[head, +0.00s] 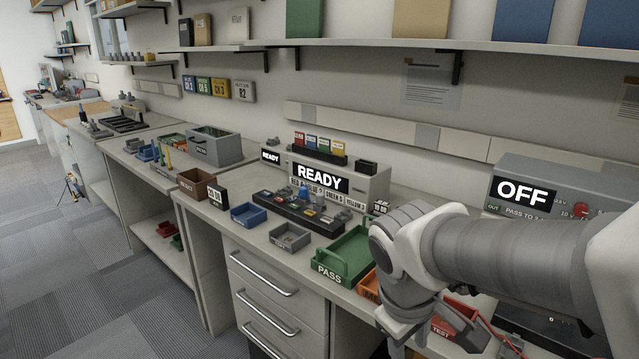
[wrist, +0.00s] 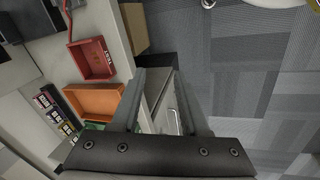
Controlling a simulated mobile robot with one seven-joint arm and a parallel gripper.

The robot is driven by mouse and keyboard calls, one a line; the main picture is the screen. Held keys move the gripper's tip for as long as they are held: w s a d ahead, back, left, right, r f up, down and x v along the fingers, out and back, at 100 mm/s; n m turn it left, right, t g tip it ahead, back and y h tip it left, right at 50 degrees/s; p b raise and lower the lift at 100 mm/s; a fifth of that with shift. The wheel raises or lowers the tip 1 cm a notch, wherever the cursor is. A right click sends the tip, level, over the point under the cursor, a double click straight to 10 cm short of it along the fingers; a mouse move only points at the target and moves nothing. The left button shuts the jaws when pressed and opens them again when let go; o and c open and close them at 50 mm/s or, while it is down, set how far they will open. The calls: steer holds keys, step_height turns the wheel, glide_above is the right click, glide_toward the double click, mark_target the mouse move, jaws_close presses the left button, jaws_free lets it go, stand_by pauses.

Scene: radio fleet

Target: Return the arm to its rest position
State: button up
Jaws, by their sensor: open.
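My arm (head: 490,250) reaches in from the right in the head view, over the front of the workbench (head: 225,220). Its wrist bends down at the bench's front edge. My gripper shows in the wrist view (wrist: 160,78) with its two dark fingers apart and nothing between them. It points down past the bench edge, with drawer fronts and floor below it.
A green PASS tray (head: 345,258), an orange tray (wrist: 95,101) and a red TEST tray (wrist: 91,60) lie close to the arm. A grey unit reading OFF (head: 545,190) stands behind it. Carpeted floor (wrist: 240,70) is open in front of the bench.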

steer(key=s+d+r+m+t+y, duration=0.1)
steer(key=s+r+m+t+y, duration=0.15)
steer(key=s+r+m, duration=0.4)
step_height(320, 180, up, 19)
steer(key=p, duration=1.9)
steer(key=shift+f+t+p, duration=0.15)
steer(key=shift+t+p, duration=0.2)
